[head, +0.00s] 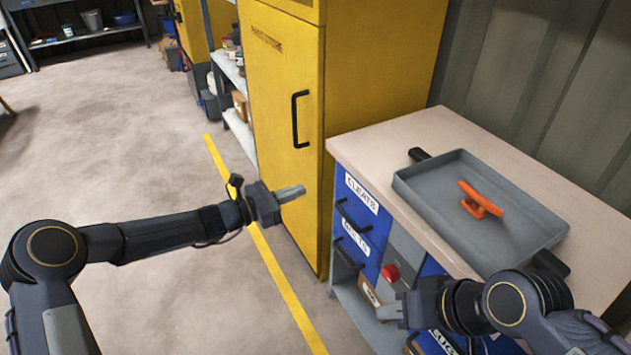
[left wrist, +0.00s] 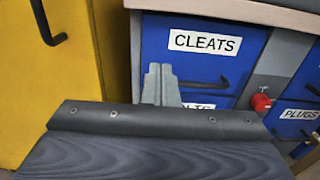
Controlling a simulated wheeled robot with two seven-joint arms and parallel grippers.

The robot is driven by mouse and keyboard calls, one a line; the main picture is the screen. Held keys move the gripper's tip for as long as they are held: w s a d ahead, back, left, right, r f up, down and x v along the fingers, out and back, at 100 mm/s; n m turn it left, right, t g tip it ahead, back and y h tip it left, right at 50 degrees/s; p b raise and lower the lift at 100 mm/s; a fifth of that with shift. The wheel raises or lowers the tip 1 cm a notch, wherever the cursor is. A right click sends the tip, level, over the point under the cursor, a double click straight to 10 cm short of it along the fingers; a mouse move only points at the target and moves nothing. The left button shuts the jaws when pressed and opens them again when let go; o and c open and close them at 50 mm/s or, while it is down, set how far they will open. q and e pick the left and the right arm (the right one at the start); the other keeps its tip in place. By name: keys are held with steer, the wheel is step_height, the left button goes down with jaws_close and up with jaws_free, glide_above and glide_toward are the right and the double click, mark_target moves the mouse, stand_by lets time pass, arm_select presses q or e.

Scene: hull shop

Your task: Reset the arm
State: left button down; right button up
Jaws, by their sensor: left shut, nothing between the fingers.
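My left arm reaches in from the left in the head view. Its gripper (head: 292,193) is shut and empty, in the air in front of the yellow cabinet and left of the workbench. In the left wrist view the same gripper's fingers (left wrist: 161,82) are together, in front of the blue drawer labelled CLEATS (left wrist: 205,60). My right gripper (head: 390,311) is low at the bench front, near the drawers; whether its fingers are apart is unclear. An orange cleat (head: 480,199) lies in a grey tray (head: 440,222) on the bench top, apart from both grippers.
The tall yellow cabinet (head: 285,120) with a black handle stands beside the bench (head: 450,130). A red button (head: 390,273) sits on a grey panel between the blue drawers. A yellow line (head: 280,280) crosses the floor. The floor at left is clear, with shelves beyond.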

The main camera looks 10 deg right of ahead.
arm_select(q)
steer(key=s+a+r+m+g+y, duration=0.1)
steer(key=s+a+r+m+y, duration=0.25)
steer(key=s+a+m, duration=0.45)
steer(key=s+a+r+m+g+y, duration=0.1)
steer(key=s+a+r+m+y, duration=0.3)
steer(key=s+a, duration=0.5)
steer(key=s+a+f+m+t+y, duration=0.1)
steer(key=s+a+m+t+y, duration=0.2)
steer(key=s+a, duration=0.55)
steer(key=s+a+f+m+y, duration=0.2)
steer(key=s+a+m+y, duration=0.3)
steer(key=s, duration=0.6)
step_height(320, 180, up, 24)
steer(key=h+p, duration=0.2)
steer(key=p, duration=2.2)
steer(key=shift+w+a+r+n, duration=0.25)
steer(key=shift+w+a+n, duration=0.05)
steer(key=shift+w+n, duration=0.1)
steer(key=shift+w+d, duration=0.1)
